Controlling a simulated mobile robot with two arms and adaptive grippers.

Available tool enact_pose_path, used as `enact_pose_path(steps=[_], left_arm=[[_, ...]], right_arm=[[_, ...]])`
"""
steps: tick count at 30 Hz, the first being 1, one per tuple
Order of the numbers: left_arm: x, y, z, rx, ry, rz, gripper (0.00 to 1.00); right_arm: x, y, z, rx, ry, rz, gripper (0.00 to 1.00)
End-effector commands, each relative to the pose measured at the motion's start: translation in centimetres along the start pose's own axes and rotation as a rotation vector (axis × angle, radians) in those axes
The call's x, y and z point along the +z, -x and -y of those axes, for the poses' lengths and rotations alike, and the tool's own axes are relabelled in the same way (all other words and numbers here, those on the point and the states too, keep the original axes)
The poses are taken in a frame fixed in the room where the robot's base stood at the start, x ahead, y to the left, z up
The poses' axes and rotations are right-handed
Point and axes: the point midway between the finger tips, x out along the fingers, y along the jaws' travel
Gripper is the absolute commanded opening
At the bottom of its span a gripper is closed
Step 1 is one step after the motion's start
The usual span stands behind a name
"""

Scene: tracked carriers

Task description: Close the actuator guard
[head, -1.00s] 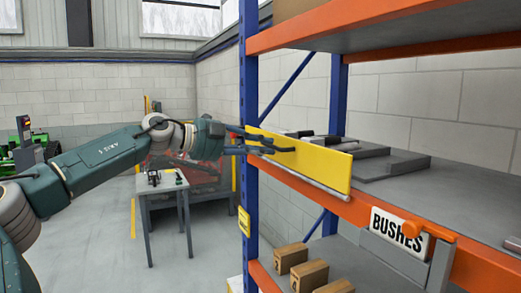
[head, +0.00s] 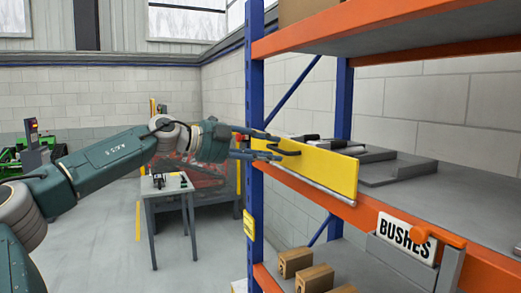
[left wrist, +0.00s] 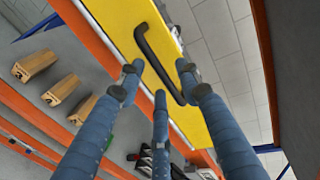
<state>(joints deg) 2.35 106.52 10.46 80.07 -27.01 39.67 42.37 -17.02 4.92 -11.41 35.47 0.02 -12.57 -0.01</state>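The actuator guard appears to be the yellow panel (head: 325,172) standing along the front edge of the middle shelf, with a pale rail along its lower edge. Its black bar handle (head: 289,151) is near the left end. In the left wrist view the yellow panel (left wrist: 115,18) fills the upper middle, with the black handle (left wrist: 155,62) crossing it. My left gripper (head: 277,146) is at the handle. Its fingers are spread, and the fingertips (left wrist: 158,85) lie on both sides of the handle in the wrist view. Contact cannot be told. My right gripper is not in view.
Grey trays (head: 395,170) lie on the shelf behind the panel. Cardboard boxes (head: 295,262) sit below. A small table (head: 165,187) stands left.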

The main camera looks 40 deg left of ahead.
Motion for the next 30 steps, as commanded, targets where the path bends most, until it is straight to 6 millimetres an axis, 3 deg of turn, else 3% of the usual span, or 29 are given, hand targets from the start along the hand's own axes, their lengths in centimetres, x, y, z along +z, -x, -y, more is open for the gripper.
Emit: enact_pose_path(steps=[20,30], left_arm=[[-0.1,6.1,0.2,-0.006,-0.002,-0.001,0.35],[0.0,10.2,0.2,-0.002,-0.003,0.003,0.35]], right_arm=[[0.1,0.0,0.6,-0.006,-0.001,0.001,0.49],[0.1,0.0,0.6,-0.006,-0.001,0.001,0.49]])
